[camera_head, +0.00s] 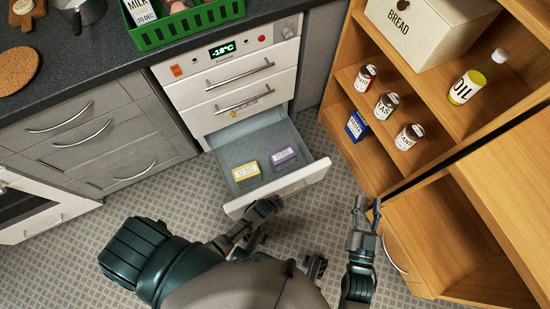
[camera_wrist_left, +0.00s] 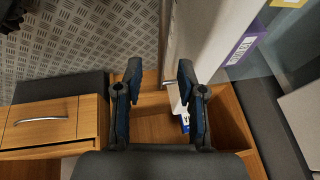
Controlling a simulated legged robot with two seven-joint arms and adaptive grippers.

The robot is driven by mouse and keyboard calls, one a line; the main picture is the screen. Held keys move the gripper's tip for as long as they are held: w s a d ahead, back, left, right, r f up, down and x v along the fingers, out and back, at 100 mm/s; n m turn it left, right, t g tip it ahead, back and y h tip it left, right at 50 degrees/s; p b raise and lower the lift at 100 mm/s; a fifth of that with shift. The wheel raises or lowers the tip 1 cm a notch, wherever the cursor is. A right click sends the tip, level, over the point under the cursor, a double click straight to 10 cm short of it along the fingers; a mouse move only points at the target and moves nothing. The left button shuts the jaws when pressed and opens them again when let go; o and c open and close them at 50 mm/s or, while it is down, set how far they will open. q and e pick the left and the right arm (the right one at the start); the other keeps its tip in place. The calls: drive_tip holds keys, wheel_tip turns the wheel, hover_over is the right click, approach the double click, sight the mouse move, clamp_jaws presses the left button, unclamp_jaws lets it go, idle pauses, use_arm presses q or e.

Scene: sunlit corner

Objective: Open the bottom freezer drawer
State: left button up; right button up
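The bottom freezer drawer (camera_head: 238,208) stands pulled out from the white freezer (camera_head: 228,78), its inside visible from above. A yellow-labelled box (camera_head: 246,172) and a purple-labelled box (camera_head: 284,157) lie in it. My left gripper (camera_head: 265,205) is at the outer side of the drawer front, its tips partly hidden in the head view. In the left wrist view its fingers (camera_wrist_left: 160,75) are apart, with the white drawer front beside the right finger. I cannot tell whether they touch the handle. My right gripper (camera_head: 367,205) is open and empty, right of the drawer.
A wooden shelf unit (camera_head: 345,125) with cans and an oil bottle (camera_head: 478,78) stands at the right. Grey cabinet drawers (camera_head: 85,140) are at the left. A green crate (camera_head: 190,27) sits on the dark counter. Patterned floor (camera_head: 110,210) is free left of the open drawer.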

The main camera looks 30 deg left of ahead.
use_arm(q)
drive_tip(key=v, duration=0.5)
drive_tip(key=shift+d, duration=0.2)
idle(0.3)
